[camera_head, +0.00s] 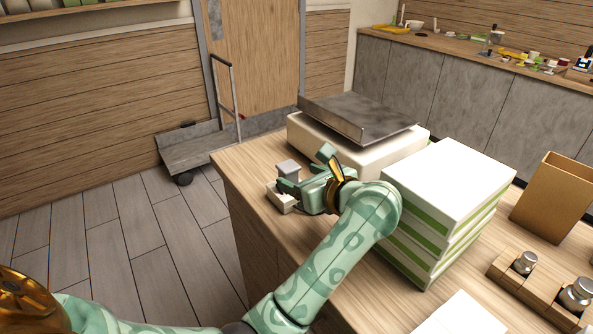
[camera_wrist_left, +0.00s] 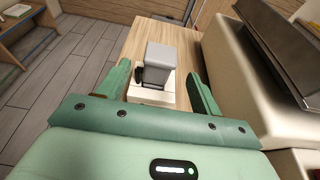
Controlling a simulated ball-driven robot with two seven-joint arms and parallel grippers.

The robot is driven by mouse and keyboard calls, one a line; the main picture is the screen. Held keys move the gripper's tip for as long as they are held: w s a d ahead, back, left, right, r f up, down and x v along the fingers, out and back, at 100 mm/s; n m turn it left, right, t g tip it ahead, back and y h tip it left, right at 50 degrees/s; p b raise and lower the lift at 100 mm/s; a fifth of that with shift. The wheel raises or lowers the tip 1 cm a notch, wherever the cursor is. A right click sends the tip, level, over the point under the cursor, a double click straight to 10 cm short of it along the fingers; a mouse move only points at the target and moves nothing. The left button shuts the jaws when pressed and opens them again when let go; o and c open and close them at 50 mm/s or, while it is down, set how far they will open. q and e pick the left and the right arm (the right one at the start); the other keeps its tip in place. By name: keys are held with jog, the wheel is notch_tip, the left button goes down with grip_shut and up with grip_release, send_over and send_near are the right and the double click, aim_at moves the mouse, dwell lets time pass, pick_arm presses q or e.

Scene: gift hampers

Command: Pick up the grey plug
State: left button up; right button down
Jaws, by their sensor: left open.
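The grey plug (camera_head: 288,168) is a small grey block standing upright near the table's far left corner. A white block (camera_head: 281,199) lies beneath it. In the left wrist view the grey plug (camera_wrist_left: 161,58) stands over the white block (camera_wrist_left: 150,97), with a dark part at its lower left. My left gripper (camera_head: 292,183) is open and close beside the plug. In the left wrist view its green fingers (camera_wrist_left: 160,82) lie left and right of the plug, with visible gaps. The gripper partly hides the plug's lower part in the head view. My right gripper is not seen.
A white scale (camera_head: 320,143) with a grey metal plate stands just behind my left gripper. A stack of white and green boxes (camera_head: 450,185) stands right of my forearm. Farther right are a brown open box (camera_head: 553,197) and a wooden block with metal weights (camera_head: 523,280).

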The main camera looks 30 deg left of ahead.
aim_at(284, 170)
pick_arm(q)
jog(key=b+x, duration=0.1)
jog(key=x, duration=0.6)
jog(key=shift+s+a+f+b, duration=0.1)
jog(key=shift+f+b, duration=0.15)
jog(key=shift+b, duration=0.05)
jog(key=shift+a, duration=0.15)
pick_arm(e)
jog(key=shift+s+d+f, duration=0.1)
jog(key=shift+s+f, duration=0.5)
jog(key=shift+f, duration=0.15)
pick_arm(q)
jog(key=c, duration=1.1)
